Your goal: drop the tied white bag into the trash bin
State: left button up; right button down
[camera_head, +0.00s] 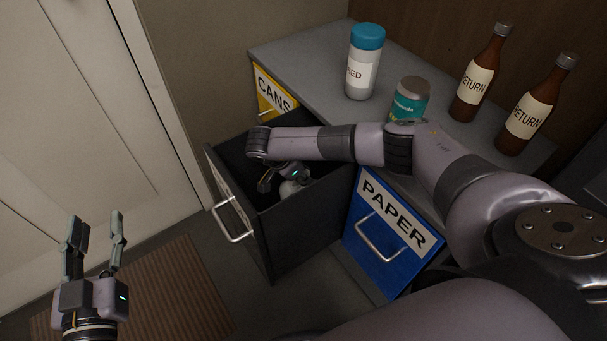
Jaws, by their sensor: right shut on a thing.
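The trash bin (305,226) is a dark pull-out drawer, open, with a metal handle on its front. My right arm reaches across the counter, and my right gripper (284,180) points down inside the drawer. It is shut on the white bag (291,188), of which only a small pale part shows below the fingers. The arm and the drawer wall hide the rest, and I cannot tell whether the bag touches the bottom. My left gripper (94,232) is open and empty, pointing up at the lower left, well apart from the drawer.
A grey counter (310,57) holds a blue-lidded jar (363,68), a teal-labelled jar (408,99) and two brown bottles (475,80) behind my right arm. A yellow CANS drawer (271,92) and a blue PAPER drawer (382,243) flank the open one. A white door (80,110) stands left; a brown mat (170,295) lies on the floor.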

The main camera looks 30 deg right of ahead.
pick_arm(q)
jog(key=shift+r+t, duration=0.3)
jog(key=shift+r, duration=0.15)
pick_arm(e)
jog(key=shift+f, duration=0.1)
jog(key=c, duration=1.5)
grip_release()
jog(key=shift+c, duration=0.2)
pick_arm(q)
jog(key=shift+s+f, duration=0.1)
pick_arm(e)
jog(key=v, duration=0.1)
jog(key=p+v, duration=0.1)
jog(key=v, duration=0.1)
jog(key=shift+d+r+p, duration=0.25)
jog(key=shift+p, duration=0.05)
pick_arm(q)
jog(key=s+a+f+g+y, duration=0.1)
jog(key=s+f+g, duration=0.1)
jog(key=f+g, duration=0.2)
jog(key=s+a+f+g+y+p, duration=0.1)
jog(key=s+a+f+g, duration=0.1)
jog(key=f, duration=0.6)
jog(key=shift+s+f+g, duration=0.2)
jog(key=shift+s+g, duration=0.4)
jog(key=shift+g, duration=0.5)
pick_arm(e)
jog(key=v, duration=0.5)
jog(key=shift+a+r, duration=0.1)
jog(key=shift+r, duration=0.05)
